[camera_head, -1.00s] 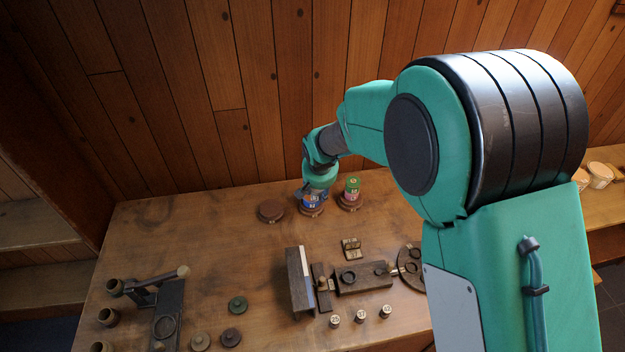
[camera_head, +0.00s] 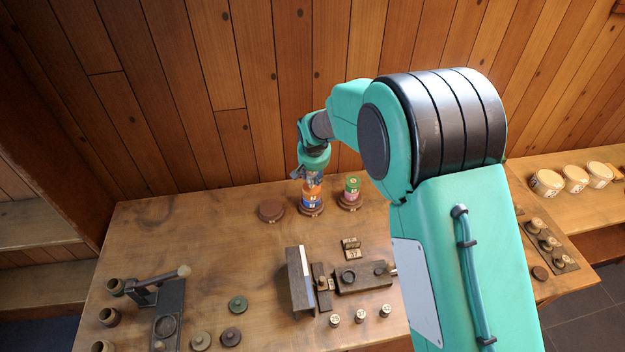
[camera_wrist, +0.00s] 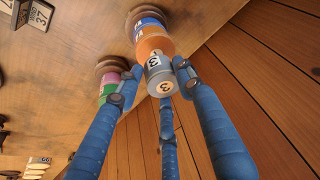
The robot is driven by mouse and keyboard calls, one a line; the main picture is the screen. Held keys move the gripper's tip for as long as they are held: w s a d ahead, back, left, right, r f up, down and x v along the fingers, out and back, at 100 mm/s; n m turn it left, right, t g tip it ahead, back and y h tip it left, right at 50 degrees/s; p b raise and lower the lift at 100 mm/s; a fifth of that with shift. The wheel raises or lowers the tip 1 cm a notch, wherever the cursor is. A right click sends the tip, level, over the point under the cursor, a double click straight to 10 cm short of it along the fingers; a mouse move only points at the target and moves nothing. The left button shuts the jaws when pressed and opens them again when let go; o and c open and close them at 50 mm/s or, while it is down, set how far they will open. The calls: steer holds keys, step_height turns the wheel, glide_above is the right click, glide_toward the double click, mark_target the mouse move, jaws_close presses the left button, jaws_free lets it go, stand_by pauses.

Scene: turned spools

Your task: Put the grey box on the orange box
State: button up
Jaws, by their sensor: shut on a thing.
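The grey box (camera_wrist: 158,72) is a small grey cylinder with a white numbered label. My gripper (camera_wrist: 156,80) has its blue fingers shut around it. The orange box (camera_wrist: 153,40) is an orange cylinder just beyond the grey one in the wrist view, in line with it. It sits on a blue-labelled piece (camera_wrist: 147,17) over a brown round base. In the head view my gripper (camera_head: 311,177) is right above the orange box (camera_head: 312,190), which stands upright in the stack. The grey box is hardly visible there. I cannot tell whether grey and orange touch.
A green and pink stack (camera_head: 352,188) stands close to the right on its own base. An empty brown base (camera_head: 271,211) is to the left. Wooden fixtures (camera_head: 362,277) and a lever device (camera_head: 165,305) occupy the front. The plank wall is close behind.

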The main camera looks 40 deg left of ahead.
mark_target(312, 179)
steer(key=shift+w+a, duration=0.1)
steer(key=shift+w+a, duration=0.2)
steer(key=shift+f, duration=1.8)
steer(key=shift+f, duration=0.15)
steer(key=o, duration=1)
steer(key=shift+c, duration=0.2)
steer(key=v, duration=1.2)
